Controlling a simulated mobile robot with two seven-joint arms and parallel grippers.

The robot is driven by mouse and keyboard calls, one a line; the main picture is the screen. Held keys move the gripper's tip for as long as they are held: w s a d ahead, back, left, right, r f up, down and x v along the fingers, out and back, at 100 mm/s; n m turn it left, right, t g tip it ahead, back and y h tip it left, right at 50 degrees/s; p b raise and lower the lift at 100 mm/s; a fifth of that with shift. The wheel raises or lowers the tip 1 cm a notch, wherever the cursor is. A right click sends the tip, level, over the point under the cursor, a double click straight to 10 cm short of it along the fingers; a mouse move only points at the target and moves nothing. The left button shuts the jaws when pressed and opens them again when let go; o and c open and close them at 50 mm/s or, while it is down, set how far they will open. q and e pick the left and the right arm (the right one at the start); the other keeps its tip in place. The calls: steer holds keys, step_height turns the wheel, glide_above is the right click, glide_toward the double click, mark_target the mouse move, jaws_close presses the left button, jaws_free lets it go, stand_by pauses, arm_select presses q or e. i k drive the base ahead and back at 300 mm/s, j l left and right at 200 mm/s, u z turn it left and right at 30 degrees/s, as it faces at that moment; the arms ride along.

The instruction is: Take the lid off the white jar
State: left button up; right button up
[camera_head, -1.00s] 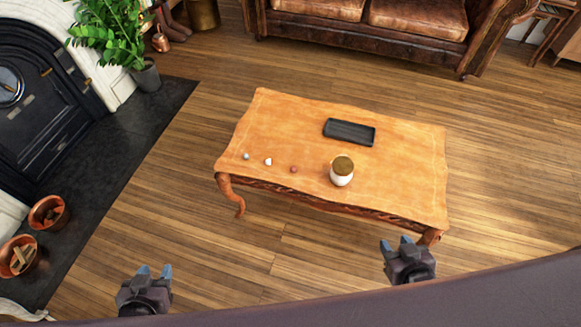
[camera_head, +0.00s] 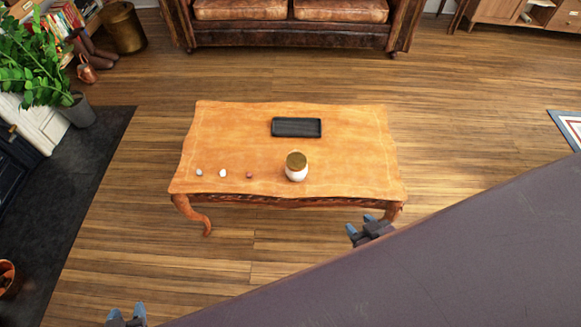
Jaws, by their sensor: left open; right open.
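The white jar (camera_head: 297,174) stands upright near the front edge of the wooden coffee table (camera_head: 350,160). Its brownish-gold lid (camera_head: 296,160) sits on top of it. My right gripper (camera_head: 358,225) is open and empty, in front of the table's front right corner, to the right of and nearer than the jar. My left gripper (camera_head: 126,312) is open and empty at the bottom edge, well to the left of and nearer than the table. Only its fingers and a little of its body show. Both grippers are apart from the jar.
A black tray (camera_head: 296,127) lies behind the jar. Three small objects, grey (camera_head: 199,172), white (camera_head: 223,172) and reddish (camera_head: 249,175), lie left of it. A leather sofa (camera_head: 290,30) stands behind the table. A plant (camera_head: 35,75) is at the left.

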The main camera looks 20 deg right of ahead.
mark_target(296, 177)
steer(key=l+u, duration=0.1)
steer(key=l, duration=0.3)
steer(key=k+l+u, duration=0.15)
steer(key=l, duration=0.25)
steer(key=k+l+u, duration=0.1)
steer(key=l, duration=0.3)
steer(key=k+l+u, duration=0.15)
steer(key=l, duration=0.25)
steer(key=k+l+u, duration=0.1)
steer(key=l, duration=0.25)
steer(key=l+u, duration=0.4)
steer(key=l, duration=0.8)
